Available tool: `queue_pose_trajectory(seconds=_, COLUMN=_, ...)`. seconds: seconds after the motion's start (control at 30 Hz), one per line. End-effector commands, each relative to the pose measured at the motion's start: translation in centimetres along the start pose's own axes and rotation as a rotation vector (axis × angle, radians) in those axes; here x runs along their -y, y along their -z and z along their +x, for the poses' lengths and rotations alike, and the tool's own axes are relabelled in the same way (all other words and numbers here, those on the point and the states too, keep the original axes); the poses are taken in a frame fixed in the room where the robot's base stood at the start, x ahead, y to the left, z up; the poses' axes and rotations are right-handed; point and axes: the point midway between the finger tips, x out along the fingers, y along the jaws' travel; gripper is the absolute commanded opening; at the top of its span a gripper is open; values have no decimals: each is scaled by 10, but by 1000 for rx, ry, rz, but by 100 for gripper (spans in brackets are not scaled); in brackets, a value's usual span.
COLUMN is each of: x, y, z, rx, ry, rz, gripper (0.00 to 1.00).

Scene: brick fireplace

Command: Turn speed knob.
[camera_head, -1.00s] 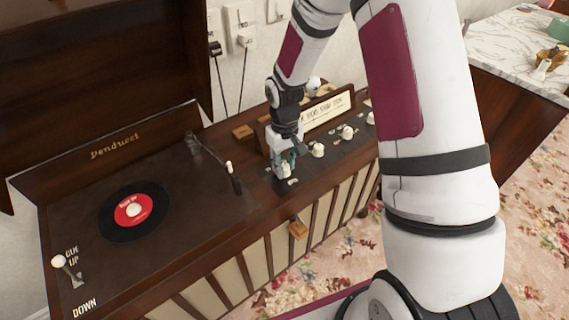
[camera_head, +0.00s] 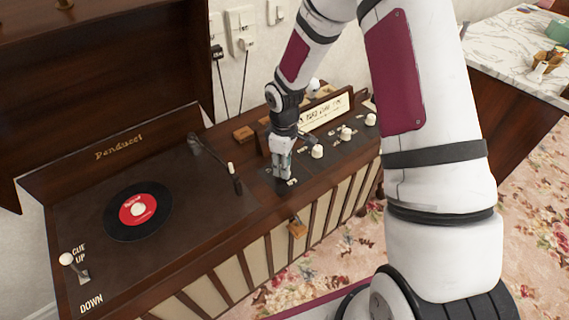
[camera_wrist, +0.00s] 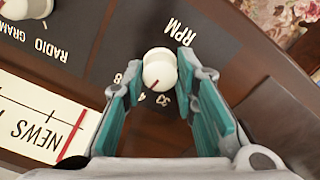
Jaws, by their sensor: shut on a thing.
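The speed knob (camera_wrist: 159,70) is a round white knob under the letters RPM on the dark panel. A red line on it points down and slightly left in the wrist view, toward partly hidden numbers. My gripper (camera_wrist: 159,72) has a teal-padded finger on each side of the knob and is shut on it. In the head view my gripper (camera_head: 282,174) points down at the left end of the control panel (camera_head: 334,153), and its fingers hide most of the knob there.
White knobs (camera_head: 317,152) sit to the right on the panel, below a lit radio dial (camera_head: 325,113). A turntable with a black record (camera_head: 138,211) and a tonearm (camera_head: 214,163) lies to the left. An open lid stands behind.

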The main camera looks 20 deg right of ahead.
Motion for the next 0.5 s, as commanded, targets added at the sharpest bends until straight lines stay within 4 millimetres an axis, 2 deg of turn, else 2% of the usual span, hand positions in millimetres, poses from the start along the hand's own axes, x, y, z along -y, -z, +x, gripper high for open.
queue_pose_trajectory(seconds=0.2, x=0, y=0, z=0, rx=1, ry=1, rz=-93, gripper=0)
queue_pose_trajectory(seconds=0.5, x=0, y=0, z=0, rx=0, ry=1, rz=-138, gripper=0)
